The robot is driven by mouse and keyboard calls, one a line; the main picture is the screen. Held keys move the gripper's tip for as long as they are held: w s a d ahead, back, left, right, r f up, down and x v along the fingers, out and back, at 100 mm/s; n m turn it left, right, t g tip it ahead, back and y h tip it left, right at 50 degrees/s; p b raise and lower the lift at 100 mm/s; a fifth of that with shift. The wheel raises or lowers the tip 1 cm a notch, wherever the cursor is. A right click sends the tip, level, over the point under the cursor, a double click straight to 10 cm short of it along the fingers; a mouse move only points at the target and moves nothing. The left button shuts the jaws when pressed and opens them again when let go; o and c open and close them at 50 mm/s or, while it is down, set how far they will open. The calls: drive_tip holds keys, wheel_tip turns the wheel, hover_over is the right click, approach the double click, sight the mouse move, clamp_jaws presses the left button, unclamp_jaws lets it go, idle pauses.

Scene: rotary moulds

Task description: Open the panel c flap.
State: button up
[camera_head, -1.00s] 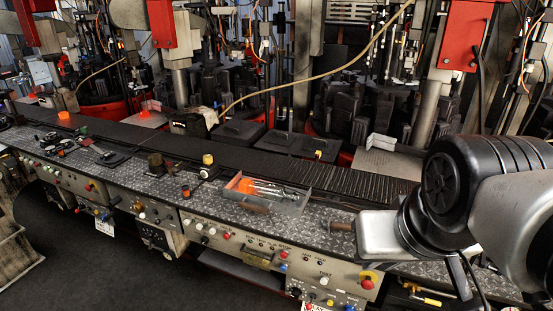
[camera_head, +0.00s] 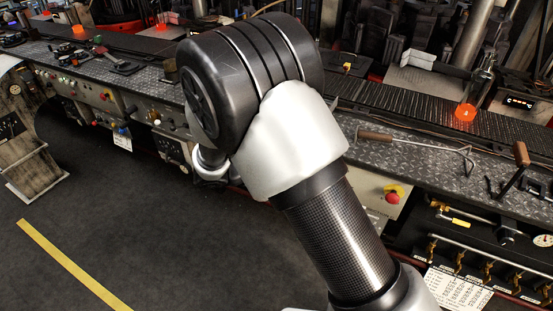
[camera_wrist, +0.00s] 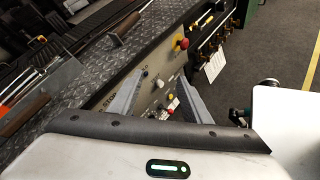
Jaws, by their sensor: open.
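My gripper (camera_wrist: 160,80) is open and empty in the wrist view, its two grey fingers spread in front of the bench's front control panel (camera_wrist: 151,90). That panel is pale, with small knobs and buttons between and beyond the fingertips. I cannot tell whether the fingers touch it. A red emergency button (camera_wrist: 183,44) sits farther along it; a red button on a yellow base (camera_head: 392,196) shows right of my arm in the head view. My arm hides much of the bench front there, and my gripper is hidden. I cannot make out which part is the panel c flap.
The tread-plate bench top (camera_head: 400,150) carries a wooden-handled rod (camera_head: 378,136) and other tools. A metal tray (camera_wrist: 30,85) lies left in the wrist view. Brass valves and pipes (camera_head: 462,253) are low on the right. The dark floor (camera_head: 150,230) is clear in front.

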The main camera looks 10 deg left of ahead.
drive_tip(key=s+a+f+n+t+y+b, duration=0.1)
drive_tip(key=a+f+n+t+y+b, duration=0.1)
drive_tip(key=a+f+n+t, duration=0.6)
drive_tip(key=a+f+n+t+y+b, duration=0.3)
drive_tip(key=a+f+n, duration=0.2)
drive_tip(key=a+f, duration=0.7)
drive_tip(key=d+f+b+x, duration=0.1)
drive_tip(key=d+f+x, duration=0.1)
drive_tip(key=x, duration=1.5)
drive_tip(key=shift+f, duration=0.15)
drive_tip(key=shift+s+d, duration=0.1)
drive_tip(key=shift+s, duration=0.05)
clamp_jaws()
